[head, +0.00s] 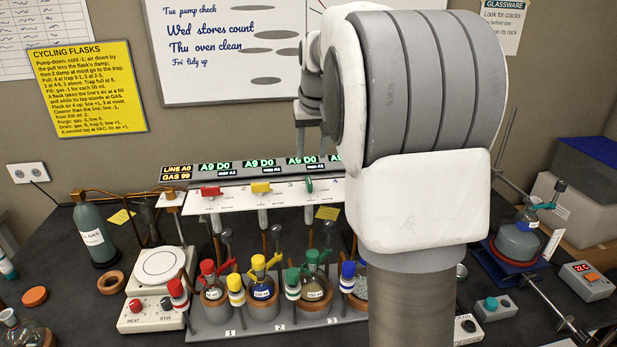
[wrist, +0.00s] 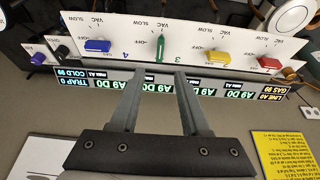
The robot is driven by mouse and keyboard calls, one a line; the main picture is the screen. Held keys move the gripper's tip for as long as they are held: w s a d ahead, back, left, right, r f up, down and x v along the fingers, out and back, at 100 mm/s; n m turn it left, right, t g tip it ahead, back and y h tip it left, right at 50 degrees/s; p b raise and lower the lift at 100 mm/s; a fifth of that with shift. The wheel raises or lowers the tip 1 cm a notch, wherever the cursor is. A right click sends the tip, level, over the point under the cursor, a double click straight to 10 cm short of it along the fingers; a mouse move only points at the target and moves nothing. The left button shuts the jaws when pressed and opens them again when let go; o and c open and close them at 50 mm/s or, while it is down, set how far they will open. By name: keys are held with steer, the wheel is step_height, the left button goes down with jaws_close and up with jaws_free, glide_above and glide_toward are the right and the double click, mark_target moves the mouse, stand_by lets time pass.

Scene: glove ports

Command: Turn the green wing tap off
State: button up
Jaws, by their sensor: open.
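The green wing tap (head: 309,185) is on the white panel, at position 3 in the head view. In the wrist view, which is upside down, the green tap (wrist: 160,48) stands lengthwise up the picture, while the blue, yellow and red taps lie crosswise. My gripper (wrist: 159,73) is open and empty. Its two fingers point toward the panel, one on each side of the green tap's line, with their tips over the lit display strip and apart from the tap. In the head view my arm hides much of the panel's right part.
The red tap (head: 210,191) and yellow tap (head: 261,188) are left of the green one in the head view. The blue tap (wrist: 97,45) is on its other side. Several flasks with coloured caps stand below the panel. A whiteboard (head: 235,50) hangs behind.

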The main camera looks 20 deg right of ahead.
mark_target(309, 180)
steer(key=x, duration=1)
jaws_close()
